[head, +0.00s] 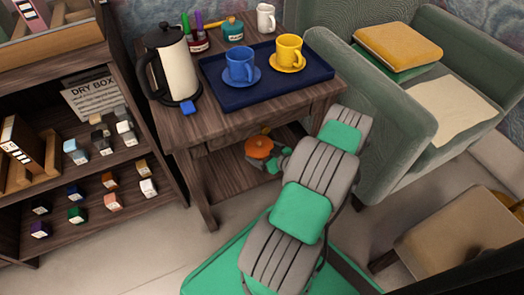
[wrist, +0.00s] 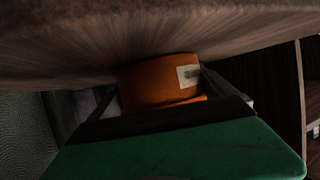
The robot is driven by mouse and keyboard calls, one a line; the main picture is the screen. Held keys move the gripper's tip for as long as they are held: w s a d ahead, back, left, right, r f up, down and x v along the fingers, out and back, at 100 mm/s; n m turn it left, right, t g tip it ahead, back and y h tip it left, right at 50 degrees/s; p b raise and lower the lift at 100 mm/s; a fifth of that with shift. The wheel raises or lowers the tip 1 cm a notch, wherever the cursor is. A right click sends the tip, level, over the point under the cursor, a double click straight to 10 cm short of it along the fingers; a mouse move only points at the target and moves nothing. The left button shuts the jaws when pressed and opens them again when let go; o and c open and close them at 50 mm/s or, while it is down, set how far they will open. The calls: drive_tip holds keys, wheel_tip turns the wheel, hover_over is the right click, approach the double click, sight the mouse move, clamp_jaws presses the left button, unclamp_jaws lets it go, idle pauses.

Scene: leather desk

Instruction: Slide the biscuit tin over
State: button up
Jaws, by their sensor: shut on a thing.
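The biscuit tin appears to be the round orange tin (head: 259,147) on the lower shelf (head: 225,177) of the small wooden side table in the head view. In the wrist view the tin (wrist: 150,84) has a pale label on its side and sits between my fingers, against a wooden surface. My gripper (head: 268,157) reaches under the tabletop from the front right and is shut on the tin. My fingers are partly hidden in the head view by my own arm.
The tabletop above carries a blue tray (head: 262,90) with a blue cup (head: 240,64) and a yellow cup (head: 289,50), plus a cream kettle (head: 172,65). A shelf unit (head: 95,60) stands left; a green armchair (head: 385,110) stands close on the right.

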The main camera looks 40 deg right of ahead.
sight(248, 169)
drive_tip(key=shift+s+a+p, duration=0.2)
drive_tip(key=shift+a+p, duration=0.1)
drive_tip(key=shift+a, duration=1.1)
drive_tip(key=shift+s+a+p, duration=0.15)
drive_tip(key=shift+a+p, duration=0.2)
drive_tip(key=shift+a, duration=1)
drive_tip(key=shift+s+a+p, duration=0.2)
drive_tip(key=shift+a+p, duration=0.1)
drive_tip(key=shift+a, duration=1.1)
drive_tip(key=o, duration=1.1)
drive_tip(key=shift+o, duration=0.2)
